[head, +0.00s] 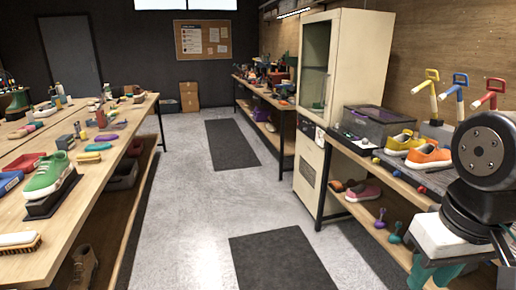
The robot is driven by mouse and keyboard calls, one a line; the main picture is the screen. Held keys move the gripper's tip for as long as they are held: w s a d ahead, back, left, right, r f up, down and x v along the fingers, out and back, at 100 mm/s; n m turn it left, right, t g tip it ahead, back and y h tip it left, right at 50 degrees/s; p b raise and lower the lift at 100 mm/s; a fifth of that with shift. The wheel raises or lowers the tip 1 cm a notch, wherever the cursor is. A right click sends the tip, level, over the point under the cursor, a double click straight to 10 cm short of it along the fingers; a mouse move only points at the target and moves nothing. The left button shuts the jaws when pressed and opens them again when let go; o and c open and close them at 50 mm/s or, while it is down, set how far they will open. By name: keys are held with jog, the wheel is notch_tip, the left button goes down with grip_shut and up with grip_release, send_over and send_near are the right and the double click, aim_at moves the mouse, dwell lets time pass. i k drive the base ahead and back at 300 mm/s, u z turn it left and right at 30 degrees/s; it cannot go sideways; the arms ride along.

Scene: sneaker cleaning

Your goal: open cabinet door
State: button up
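A tall cream cabinet (355,75) stands right of centre, between two workbenches along the right wall. Its glass-paned door (314,68) faces left toward the aisle and looks shut, with a slim upright handle (325,88) near its right edge. A green item shows dimly behind the glass. Below is a panel with small controls and a lower vented panel. My arm is at the right edge of the view, near and well apart from the cabinet. My gripper (435,272), with teal parts under a white block, is partly cut off by the bottom edge; its opening is unclear.
A bench (375,154) with sneakers, a clear bin (378,122) and coloured tools stands between my arm and the cabinet. A long workbench (98,180) with shoes and brushes runs along the left. The grey floor aisle is free, with dark mats (278,262) lying on it.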

aim_at(334, 15)
jog(key=u, duration=0.1)
jog(key=i, duration=1.95)
jog(key=z, duration=0.15)
jog(key=i, duration=1.7)
jog(key=z, duration=0.2)
